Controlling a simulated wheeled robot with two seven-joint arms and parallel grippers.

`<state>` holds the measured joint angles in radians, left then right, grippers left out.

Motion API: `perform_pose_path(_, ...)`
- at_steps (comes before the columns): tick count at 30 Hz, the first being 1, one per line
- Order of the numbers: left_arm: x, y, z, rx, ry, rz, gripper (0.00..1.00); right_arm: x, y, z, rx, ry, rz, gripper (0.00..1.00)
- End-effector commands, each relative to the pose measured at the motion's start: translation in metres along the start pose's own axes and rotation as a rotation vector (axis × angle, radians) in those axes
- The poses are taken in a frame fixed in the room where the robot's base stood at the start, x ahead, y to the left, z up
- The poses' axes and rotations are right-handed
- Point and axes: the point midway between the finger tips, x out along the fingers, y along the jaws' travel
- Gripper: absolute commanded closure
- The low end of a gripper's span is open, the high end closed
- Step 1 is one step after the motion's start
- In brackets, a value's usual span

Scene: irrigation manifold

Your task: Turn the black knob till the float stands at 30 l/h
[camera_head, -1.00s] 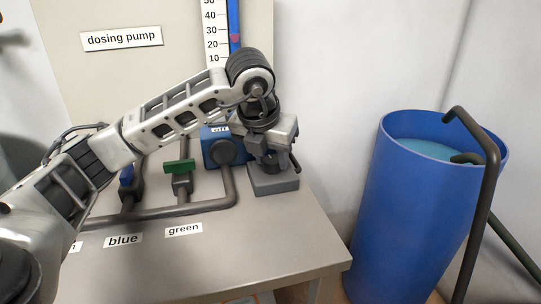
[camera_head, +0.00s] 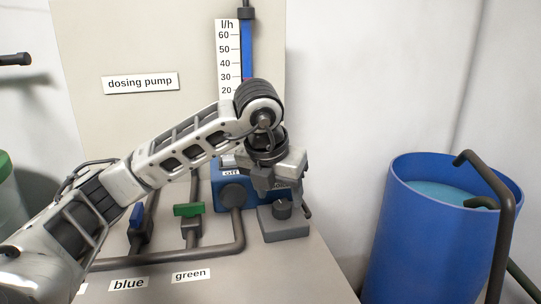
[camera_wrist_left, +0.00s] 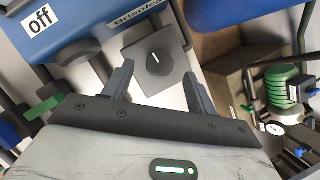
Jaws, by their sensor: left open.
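The black knob (camera_head: 283,209) sits on a grey block at the right of the bench. In the left wrist view the knob (camera_wrist_left: 156,62) shows a white pointer line. My left gripper (camera_head: 277,194) is open and just above the knob, its fingers on either side in the wrist view and apart from it. The red float (camera_head: 247,79) shows in the blue tube, just above my arm, at or slightly under the 30 mark on the l/h scale (camera_head: 227,62). My arm hides the lower scale. My right gripper is out of view.
A blue pump (camera_head: 234,198) with an "off" label stands left of the knob block. Green (camera_head: 189,210) and blue (camera_head: 137,215) valve handles sit on grey pipes further left. A blue barrel (camera_head: 425,235) of liquid stands right of the bench.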

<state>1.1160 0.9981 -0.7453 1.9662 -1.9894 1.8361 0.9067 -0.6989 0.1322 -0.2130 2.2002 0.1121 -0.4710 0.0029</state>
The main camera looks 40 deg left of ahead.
Motion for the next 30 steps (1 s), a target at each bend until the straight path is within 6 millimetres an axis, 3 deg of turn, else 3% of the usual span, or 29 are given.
perform_pose_path(10, -0.090, 0.000, 0.003, 0.000, -0.008, 0.001, 0.42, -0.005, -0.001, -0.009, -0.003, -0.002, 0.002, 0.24)
perform_pose_path(15, -0.117, 0.000, 0.002, -0.001, -0.005, 0.001, 0.42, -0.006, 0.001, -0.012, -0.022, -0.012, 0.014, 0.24)
perform_pose_path(21, -0.129, 0.000, 0.001, -0.001, -0.002, 0.001, 0.42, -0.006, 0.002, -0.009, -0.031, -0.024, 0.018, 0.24)
perform_pose_path(30, -0.129, 0.000, 0.000, -0.001, 0.000, 0.000, 0.42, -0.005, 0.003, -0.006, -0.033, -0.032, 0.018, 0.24)
